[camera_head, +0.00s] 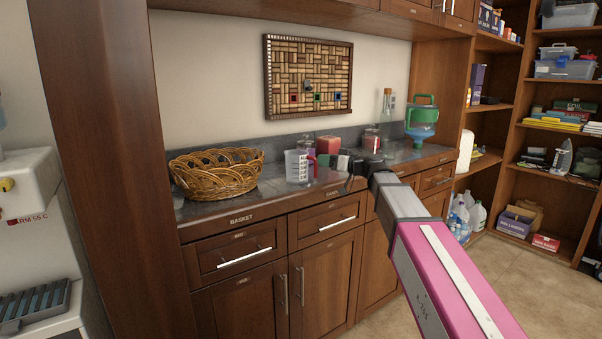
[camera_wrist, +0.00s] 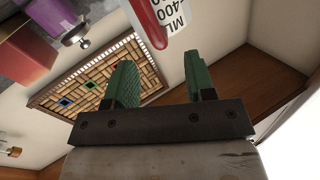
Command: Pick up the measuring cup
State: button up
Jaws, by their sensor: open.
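The measuring cup (camera_head: 296,167) is a clear cup with printed markings and a red handle on its right side. It stands upright on the dark counter, right of the wicker basket. In the wrist view, part of the measuring cup (camera_wrist: 181,13) shows at the top edge, with its "ML 400" print and red handle; the rest is cut off. My gripper (camera_head: 332,161) is just right of the cup, on its handle side. In the wrist view, my gripper (camera_wrist: 160,77) has its two green fingers apart with nothing between them; the handle shows beyond the fingertips.
The wicker basket (camera_head: 216,173) stands left of the cup on the counter (camera_head: 230,203). A red block-like item (camera_head: 328,145) and a glass jar (camera_head: 371,140) stand behind my gripper. A green-topped jug (camera_head: 421,122) is farther right. The counter's front edge runs below my gripper.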

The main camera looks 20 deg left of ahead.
aim_at(314, 158)
jog(key=shift+x, duration=2.65)
jog(key=shift+f, duration=0.1)
grip_shut()
